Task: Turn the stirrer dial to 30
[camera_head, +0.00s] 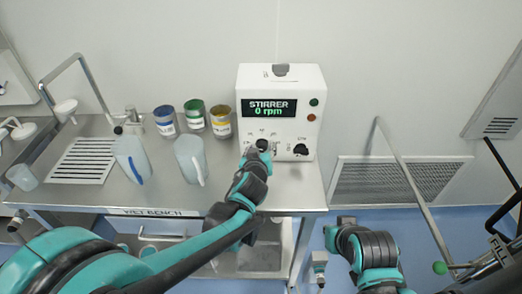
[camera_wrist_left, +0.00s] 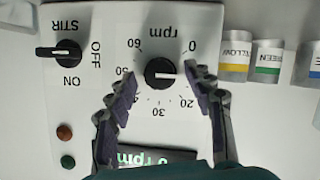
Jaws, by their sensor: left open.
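The stirrer is a white box (camera_head: 309,77) at the back right of the bench, its display (camera_head: 269,107) reading 0 rpm. Its black rpm dial (camera_wrist_left: 160,73) shows in the upside-down left wrist view, with a scale from 0 to 60. The dial's white mark points right, below the 0 label, towards a stretch of scale partly hidden by a finger. My left gripper (camera_wrist_left: 163,77) is open, one finger on each side of the dial; contact is not clear. In the head view my left gripper (camera_head: 254,152) partly covers the dial.
The black STIR switch (camera_wrist_left: 68,53) sits beside the dial, with OFF and ON labels. Blue (camera_head: 165,121), green (camera_head: 194,115) and yellow (camera_head: 220,118) labelled cans stand left of the stirrer. Two jugs (camera_head: 131,160) (camera_head: 191,160) stand in front. A floor-side grille (camera_head: 390,183) is at right.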

